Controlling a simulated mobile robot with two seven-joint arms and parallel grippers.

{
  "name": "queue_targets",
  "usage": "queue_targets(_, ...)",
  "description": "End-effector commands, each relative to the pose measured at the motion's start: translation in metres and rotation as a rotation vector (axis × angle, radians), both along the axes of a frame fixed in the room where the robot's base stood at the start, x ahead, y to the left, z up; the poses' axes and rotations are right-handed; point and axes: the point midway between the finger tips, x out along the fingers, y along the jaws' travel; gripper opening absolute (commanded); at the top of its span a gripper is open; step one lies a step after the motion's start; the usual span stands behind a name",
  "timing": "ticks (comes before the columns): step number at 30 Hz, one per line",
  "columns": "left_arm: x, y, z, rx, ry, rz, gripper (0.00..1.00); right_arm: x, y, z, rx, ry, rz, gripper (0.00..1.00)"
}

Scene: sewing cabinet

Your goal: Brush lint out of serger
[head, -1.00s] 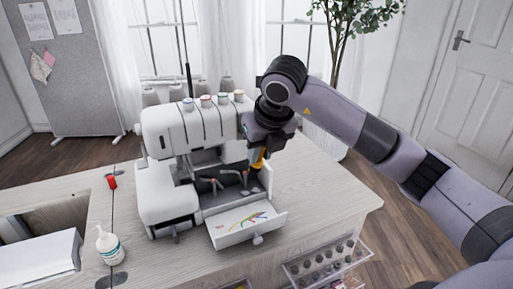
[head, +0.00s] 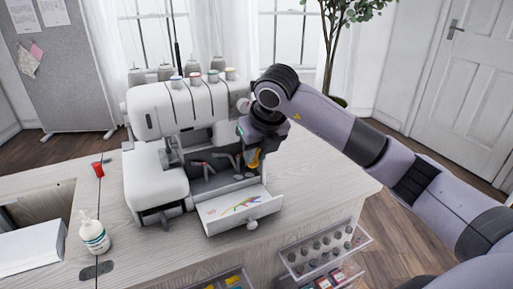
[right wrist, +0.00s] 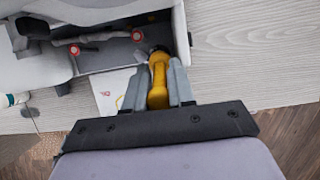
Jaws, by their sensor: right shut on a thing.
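The white serger (head: 185,125) stands on the wooden table with its front cover (head: 240,209) folded down, showing a coloured threading diagram. Its looper area (head: 215,168) is exposed, with grey metal arms inside; two red-ringed spots show there in the right wrist view. My right gripper (right wrist: 159,88) is shut on the yellow handle of a brush (right wrist: 158,75). The brush's dark tip reaches into the right end of the opening; whether its bristles touch anything I cannot tell. In the head view, the right gripper (head: 252,148) is at the serger's right side. My left gripper is not in view.
A white bottle (head: 94,236) and a small red item (head: 98,169) stand left of the serger. A clear drawer of spools (head: 322,250) sticks out at the table's front. The tabletop (head: 315,170) right of the serger is clear.

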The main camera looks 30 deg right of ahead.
Motion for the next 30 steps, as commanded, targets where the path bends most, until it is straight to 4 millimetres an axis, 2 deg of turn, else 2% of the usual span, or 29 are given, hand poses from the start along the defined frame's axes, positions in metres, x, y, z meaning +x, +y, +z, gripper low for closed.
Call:
queue_targets(1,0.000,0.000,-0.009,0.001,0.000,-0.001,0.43,0.000,0.000,-0.011,0.001,0.000,0.000,0.00)
queue_targets(3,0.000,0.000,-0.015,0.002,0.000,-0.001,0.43,0.000,0.000,-0.019,0.000,-0.001,0.001,0.00)
queue_targets(5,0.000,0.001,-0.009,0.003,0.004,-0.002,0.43,0.001,0.011,-0.010,0.002,-0.003,0.005,0.00)
queue_targets(30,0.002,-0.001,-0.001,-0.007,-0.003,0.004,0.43,0.005,0.109,-0.011,0.001,-0.002,0.002,0.00)
